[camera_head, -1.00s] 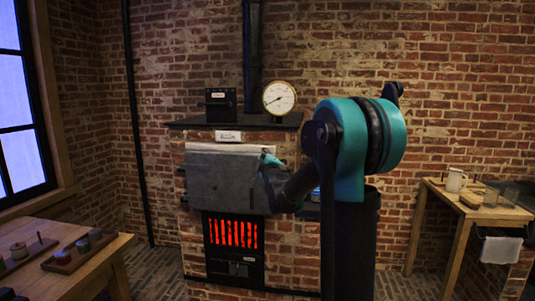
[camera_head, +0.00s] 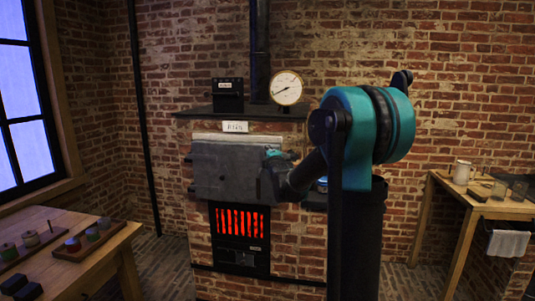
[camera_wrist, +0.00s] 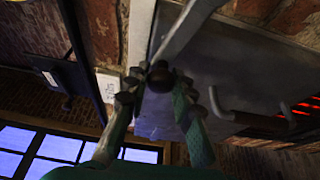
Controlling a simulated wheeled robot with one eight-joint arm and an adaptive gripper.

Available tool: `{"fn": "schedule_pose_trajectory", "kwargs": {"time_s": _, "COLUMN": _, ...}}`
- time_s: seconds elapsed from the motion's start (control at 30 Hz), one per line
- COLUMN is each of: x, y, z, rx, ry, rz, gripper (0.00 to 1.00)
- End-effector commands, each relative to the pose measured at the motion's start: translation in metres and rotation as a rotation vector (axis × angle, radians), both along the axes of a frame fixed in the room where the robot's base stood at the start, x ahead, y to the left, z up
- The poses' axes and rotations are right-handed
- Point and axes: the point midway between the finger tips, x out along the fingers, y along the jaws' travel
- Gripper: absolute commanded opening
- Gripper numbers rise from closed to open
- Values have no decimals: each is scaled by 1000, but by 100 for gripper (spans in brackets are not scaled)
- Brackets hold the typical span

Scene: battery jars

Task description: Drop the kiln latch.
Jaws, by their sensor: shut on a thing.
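The kiln door (camera_head: 222,175) is a grey metal panel on the front of the brick kiln, above a glowing red grate. My gripper (camera_head: 273,160) is at the door's upper right edge. In the wrist view, the teal fingers of my gripper (camera_wrist: 160,82) are shut around a dark round knob (camera_wrist: 161,72). The knob sits at the lower end of a pale metal bar, the kiln latch (camera_wrist: 188,30), which slants up to the right. A curved door handle (camera_wrist: 236,115) is to the right, apart from the fingers. The latch is hard to make out in the head view.
A white kiln sign (camera_head: 235,127) and a round gauge (camera_head: 286,88) are above the door. A wooden table (camera_head: 75,270) with trays of small jars is at left. A side table (camera_head: 490,203) with a mug is at right. Brick floor lies between.

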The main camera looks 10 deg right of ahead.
Motion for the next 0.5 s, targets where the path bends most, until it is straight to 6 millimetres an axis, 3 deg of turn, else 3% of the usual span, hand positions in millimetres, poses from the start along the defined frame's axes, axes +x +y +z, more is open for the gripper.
{"fn": "schedule_pose_trajectory", "kwargs": {"time_s": 0.5, "x": 0, "y": 1, "z": -10, "rx": -103, "ry": 35, "rz": 2, "gripper": 0}}
